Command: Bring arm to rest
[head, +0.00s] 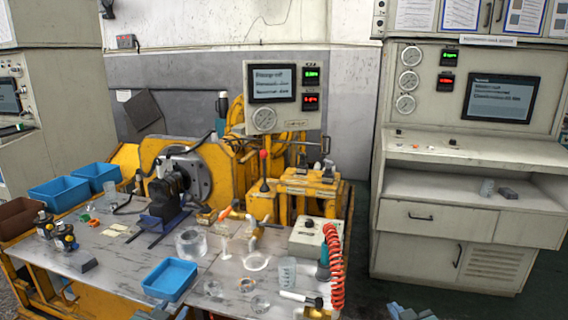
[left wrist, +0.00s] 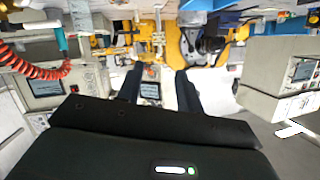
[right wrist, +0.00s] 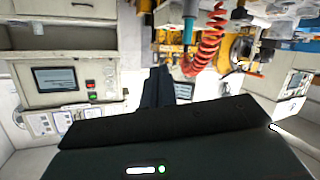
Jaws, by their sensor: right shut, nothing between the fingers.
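My left gripper (head: 160,313) shows only as a small part at the bottom edge of the head view, in front of the workbench (head: 120,270). In the left wrist view its two dark fingers (left wrist: 160,88) stand apart with nothing between them. My right gripper (head: 412,312) shows partly at the bottom edge of the head view, over the floor right of the bench. In the right wrist view its fingers (right wrist: 159,85) are together and empty. Both grippers are clear of the bench objects. Most of both arms is out of view.
A blue tray (head: 170,280), a glass beaker (head: 190,243), a coiled red hose (head: 333,265) and a grey control box (head: 308,238) stand on the bench. The yellow motor rig (head: 215,165) is behind. A grey console cabinet (head: 420,240) stands at right, with open floor before it.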

